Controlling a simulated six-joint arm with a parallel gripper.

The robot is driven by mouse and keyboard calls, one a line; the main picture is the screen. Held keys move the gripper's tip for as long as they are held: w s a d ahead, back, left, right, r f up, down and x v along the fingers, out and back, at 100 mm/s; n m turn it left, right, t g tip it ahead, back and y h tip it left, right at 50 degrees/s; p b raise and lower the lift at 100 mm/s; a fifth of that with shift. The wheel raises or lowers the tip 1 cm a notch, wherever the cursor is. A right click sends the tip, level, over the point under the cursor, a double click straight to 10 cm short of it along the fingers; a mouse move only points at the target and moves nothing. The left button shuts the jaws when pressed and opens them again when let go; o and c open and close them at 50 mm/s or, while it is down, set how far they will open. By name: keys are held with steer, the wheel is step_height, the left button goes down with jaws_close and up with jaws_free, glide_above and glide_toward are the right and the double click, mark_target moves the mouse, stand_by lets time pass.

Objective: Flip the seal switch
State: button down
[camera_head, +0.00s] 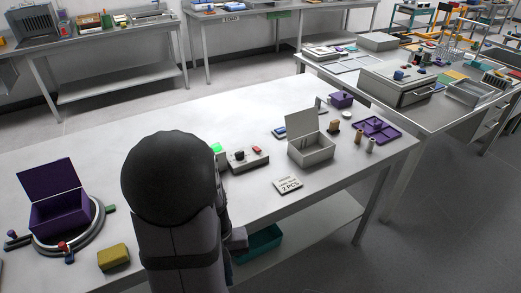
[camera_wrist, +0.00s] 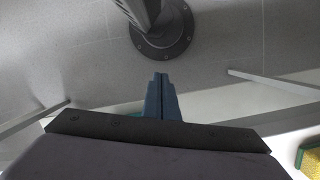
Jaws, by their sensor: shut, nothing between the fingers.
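My gripper (camera_wrist: 160,78) shows in the wrist view as two blue fingers pressed together, with nothing between them. It points down toward the floor beside the table, apart from any switch. In the head view my dark arm stands in front of the table and largely hides the gripper. A grey control box (camera_head: 247,161) with a black knob (camera_head: 239,155), a red control (camera_head: 257,149) and a green lit patch (camera_head: 216,148) sits right of my arm. A red-topped lever (camera_head: 66,252) and a blue-topped lever (camera_head: 13,236) stand by a round ring (camera_head: 99,217). I cannot tell which control is the seal switch.
An open purple box (camera_head: 60,215) sits inside the ring. A yellow block (camera_head: 114,257) lies between the ring and my arm. An open grey box (camera_head: 311,149), a "2 PCS" sign (camera_head: 287,185) and a purple tray (camera_head: 376,131) stand right. The table's back middle is clear.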

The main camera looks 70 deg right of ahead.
steer(key=s+d+r+m+g+h+p, duration=0.15)
steer(key=s+d+h, duration=0.55)
steer(key=s+d, duration=1.85)
steer(key=w+d+r+n+t+h, duration=0.5)
steer(key=w+d+r, duration=0.5)
steer(key=d, duration=0.4)
steer(key=w+a+r+t, duration=0.1)
steer(key=w+r+t, duration=0.1)
steer(key=w, duration=0.4)
steer(key=w+a+r+t+y, duration=0.1)
steer(key=w+a+r+t, duration=0.1)
steer(key=w+t, duration=0.3)
steer(key=shift+w+r, duration=0.6)
steer(key=shift+w, duration=0.35)
steer(key=shift+a, duration=0.1)
